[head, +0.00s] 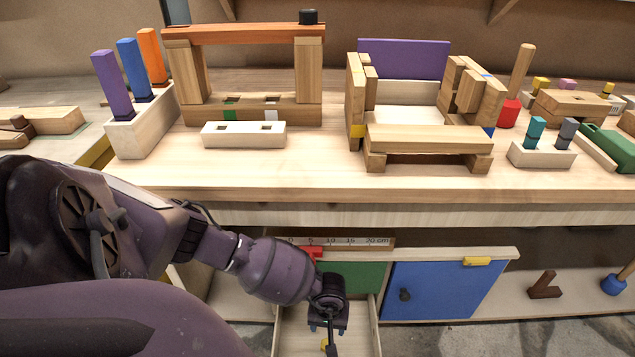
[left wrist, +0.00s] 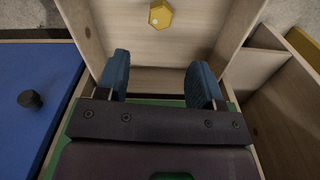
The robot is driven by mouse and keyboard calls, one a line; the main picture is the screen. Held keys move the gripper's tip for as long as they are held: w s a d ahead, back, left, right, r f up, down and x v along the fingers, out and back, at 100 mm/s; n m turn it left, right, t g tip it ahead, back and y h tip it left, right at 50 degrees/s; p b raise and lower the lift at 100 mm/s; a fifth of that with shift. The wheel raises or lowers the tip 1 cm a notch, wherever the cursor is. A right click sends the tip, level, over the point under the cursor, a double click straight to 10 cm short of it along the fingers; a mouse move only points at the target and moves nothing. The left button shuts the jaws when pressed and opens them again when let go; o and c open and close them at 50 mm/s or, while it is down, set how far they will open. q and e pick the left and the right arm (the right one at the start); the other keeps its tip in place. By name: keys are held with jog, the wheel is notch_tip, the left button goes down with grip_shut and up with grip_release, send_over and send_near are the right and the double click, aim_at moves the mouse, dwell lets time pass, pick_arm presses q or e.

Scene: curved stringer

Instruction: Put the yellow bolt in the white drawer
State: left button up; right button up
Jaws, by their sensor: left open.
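The yellow bolt (left wrist: 160,15) shows its hexagonal yellow head inside an open pale wooden drawer (left wrist: 82,22) in the left wrist view. In the head view a bit of the bolt (head: 324,343) shows beside my gripper, and the pale drawer (head: 290,338) stands out from the cabinet. My left gripper (head: 328,328) points down over the drawer. In the left wrist view its two blue fingers (left wrist: 158,82) are apart with nothing between them, and the bolt lies beyond their tips. My right gripper is in neither view.
A green panel (head: 362,278) is behind the drawer, and a blue door (head: 440,290) with a dark knob is to its right. The workbench edge (head: 420,212) overhangs above my gripper. Wooden toy parts stand on the bench top.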

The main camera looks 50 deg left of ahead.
pick_arm(q)
jog(key=s+d+r+n+h, duration=0.1)
jog(key=s+d+n+h, duration=0.3)
jog(key=d, duration=0.3)
jog(key=s+d+r+n+h, duration=0.1)
jog(key=s+d+n+h, duration=0.25)
jog(key=d, duration=0.45)
jog(key=s+d+r+n+t+h, duration=0.3)
jog(key=d+r+n+t+h, duration=0.4)
jog(key=n, duration=0.8)
jog(key=a+r+n+t+y, duration=0.55)
jog(key=r+n+y, duration=0.2)
jog(key=n, duration=1.15)
jog(key=s+a+n+g+y, duration=0.2)
jog(key=s+a+n+y, duration=0.4)
jog(key=n, duration=1.3)
jog(key=s+a, duration=0.4)
jog(key=shift+a+r+n+g+y, duration=0.3)
jog(key=shift+a+r+n+g, duration=0.05)
jog(key=shift+a+r, duration=0.05)
